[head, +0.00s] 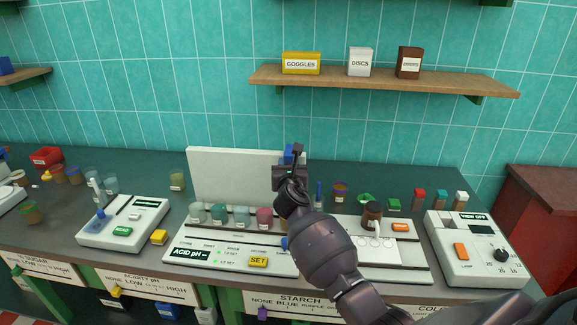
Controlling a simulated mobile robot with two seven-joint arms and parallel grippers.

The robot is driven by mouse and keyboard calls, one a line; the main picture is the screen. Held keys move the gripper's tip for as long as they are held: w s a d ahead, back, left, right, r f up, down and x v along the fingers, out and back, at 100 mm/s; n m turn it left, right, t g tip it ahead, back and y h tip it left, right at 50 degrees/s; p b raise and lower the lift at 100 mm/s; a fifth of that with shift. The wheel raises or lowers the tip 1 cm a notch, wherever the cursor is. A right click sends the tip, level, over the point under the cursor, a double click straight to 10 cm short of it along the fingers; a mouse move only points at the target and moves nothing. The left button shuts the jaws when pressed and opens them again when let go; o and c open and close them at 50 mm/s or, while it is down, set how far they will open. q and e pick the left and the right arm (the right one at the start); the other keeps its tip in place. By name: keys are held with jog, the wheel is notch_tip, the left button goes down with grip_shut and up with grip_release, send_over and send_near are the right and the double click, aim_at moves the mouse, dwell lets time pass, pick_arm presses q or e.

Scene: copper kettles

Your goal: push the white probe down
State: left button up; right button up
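A slim white upright piece that looks like the white probe (96,188) stands at the back left of the small white meter (92,236) on the left of the bench. My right gripper (291,160) is over the middle of the bench, in front of the right end of a white upright panel (232,172), well to the right of the probe and apart from it. A blue piece (289,153) shows beside its fingers; I cannot tell whether it is held. The fingertips are too small and dark to read. My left gripper is out of view.
A long white console (228,258) with several coloured cups and a yellow SET key (258,261) lies under my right arm, which hides part of it. A brown mug (371,215) and another white device (478,248) stand to the right. A wall shelf (385,82) holds boxes.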

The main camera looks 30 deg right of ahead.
grip_shut()
jog(key=shift+f+b, duration=0.3)
jog(key=shift+f, duration=0.15)
notch_tip(320, 180, down, 7)
jog(key=b, duration=0.4)
jog(key=shift+r, duration=0.2)
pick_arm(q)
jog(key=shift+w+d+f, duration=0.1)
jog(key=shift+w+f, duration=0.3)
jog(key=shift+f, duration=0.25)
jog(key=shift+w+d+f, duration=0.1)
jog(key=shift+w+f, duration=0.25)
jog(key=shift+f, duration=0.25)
pick_arm(e)
jog(key=shift+f, duration=0.1)
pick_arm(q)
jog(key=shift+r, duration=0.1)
pick_arm(e)
jog(key=shift+o, duration=1.9)
grip_release()
jog(key=shift+s+f, duration=0.1)
